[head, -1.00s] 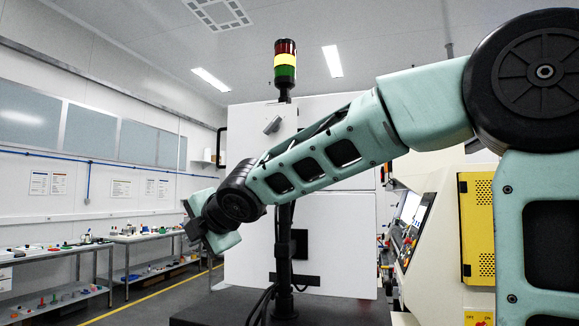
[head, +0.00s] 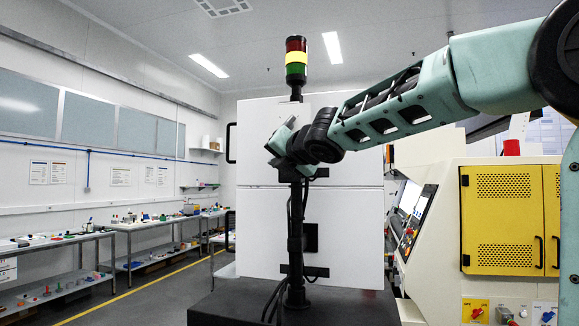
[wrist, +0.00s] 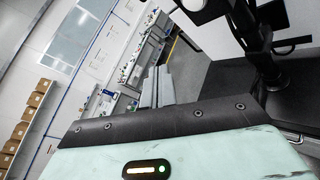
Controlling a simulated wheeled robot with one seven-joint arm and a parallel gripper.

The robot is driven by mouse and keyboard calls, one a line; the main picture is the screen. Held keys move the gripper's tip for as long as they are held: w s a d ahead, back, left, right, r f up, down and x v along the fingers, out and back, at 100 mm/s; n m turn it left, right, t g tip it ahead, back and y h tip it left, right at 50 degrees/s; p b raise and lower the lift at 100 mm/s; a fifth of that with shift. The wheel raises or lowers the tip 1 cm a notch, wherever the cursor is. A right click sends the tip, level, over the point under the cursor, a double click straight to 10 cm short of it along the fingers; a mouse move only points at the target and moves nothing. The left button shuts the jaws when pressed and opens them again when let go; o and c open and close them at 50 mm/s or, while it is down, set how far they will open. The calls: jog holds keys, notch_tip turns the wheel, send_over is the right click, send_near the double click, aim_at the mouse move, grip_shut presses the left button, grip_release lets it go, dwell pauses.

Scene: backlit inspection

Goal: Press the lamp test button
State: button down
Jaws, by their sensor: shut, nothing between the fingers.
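The signal tower (head: 296,62), with red, yellow and green sections, stands on a dark post before a white cabinet. My gripper (head: 272,149) is raised beside the upper post, just below the tower, its tip toward the left. It partly overlaps the post in the picture, so I cannot tell whether they touch. In the wrist view my fingers (wrist: 157,87) are together with nothing between them. I cannot make out a lamp test button for certain. Small controls show on the slanted machine panel (head: 410,225), too small to tell apart.
The black pedestal (head: 240,302) holds the post and its hanging cables. A cream machine with yellow doors (head: 503,218) stands at right, with a red knob (head: 477,312) low down. Benches (head: 60,240) line the left wall. The floor between is clear.

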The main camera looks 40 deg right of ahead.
jog(key=w+d+p, duration=0.4)
jog(key=w+d, duration=0.1)
jog(key=d, duration=0.2)
jog(key=shift+w+p, duration=0.2)
jog(key=shift+p, duration=0.2)
jog(key=shift+w+d, duration=0.1)
dwell(1.9)
jog(key=shift+w+d, duration=0.15)
jog(key=shift+w, duration=0.05)
jog(key=shift+w+d+p, duration=0.2)
jog(key=shift+d+p, duration=0.1)
jog(key=shift+p, duration=0.05)
dwell(0.7)
dwell(0.3)
jog(key=shift+s+a+b, duration=0.5)
jog(key=shift+a, duration=0.1)
jog(key=shift+a+f, duration=0.1)
